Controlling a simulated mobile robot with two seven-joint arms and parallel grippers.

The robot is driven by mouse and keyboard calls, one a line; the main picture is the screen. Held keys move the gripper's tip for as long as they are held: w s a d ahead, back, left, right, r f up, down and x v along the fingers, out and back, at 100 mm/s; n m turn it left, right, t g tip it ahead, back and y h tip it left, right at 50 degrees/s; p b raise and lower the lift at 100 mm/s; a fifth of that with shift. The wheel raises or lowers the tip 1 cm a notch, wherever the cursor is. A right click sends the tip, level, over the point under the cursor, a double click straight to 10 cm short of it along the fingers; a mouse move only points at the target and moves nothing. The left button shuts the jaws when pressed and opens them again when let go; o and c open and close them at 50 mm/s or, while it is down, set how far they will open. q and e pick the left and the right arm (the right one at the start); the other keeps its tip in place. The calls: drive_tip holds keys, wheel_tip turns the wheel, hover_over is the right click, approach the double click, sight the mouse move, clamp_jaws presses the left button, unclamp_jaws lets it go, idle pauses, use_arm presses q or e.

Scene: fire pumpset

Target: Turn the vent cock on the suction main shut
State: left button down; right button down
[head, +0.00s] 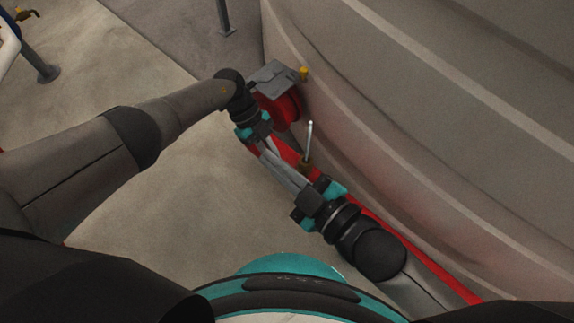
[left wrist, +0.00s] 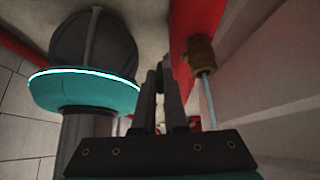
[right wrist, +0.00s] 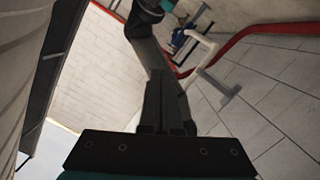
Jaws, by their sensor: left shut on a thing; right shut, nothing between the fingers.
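The vent cock (head: 305,163) is a small brass body on the red suction main (head: 375,215), beside the pale tank wall. Its silver lever (head: 310,138) sticks up in the head view. In the left wrist view the brass cock (left wrist: 201,55) and lever (left wrist: 209,98) are right of my fingers, apart from them. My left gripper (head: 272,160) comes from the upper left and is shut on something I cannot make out. My right gripper (head: 285,172) comes from the lower right, its fingers shut and empty. The two grippers' fingers overlap in the head view, just left of the cock.
A red round fitting (head: 280,108) with a grey box (head: 270,78) above it stands at the main's far end, near a small yellow cap (head: 303,74). The ribbed tank wall (head: 430,110) bounds the right. Concrete floor (head: 165,215) is open on the left.

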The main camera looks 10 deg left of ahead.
use_arm(q)
drive_tip(key=shift+w+a, duration=0.1)
use_arm(e)
drive_tip(key=w+d+f+n+g+h, duration=0.2)
drive_tip(key=d+f+n+g+h, duration=0.2)
drive_tip(key=d+f+n, duration=0.75)
drive_tip(key=w+a+f+n, duration=0.1)
drive_tip(key=w+a+f, duration=0.5)
drive_tip(key=a, duration=0.4)
drive_tip(key=shift+w+a+f, duration=0.15)
drive_tip(key=shift+f, duration=0.1)
drive_tip(key=shift+a, duration=0.1)
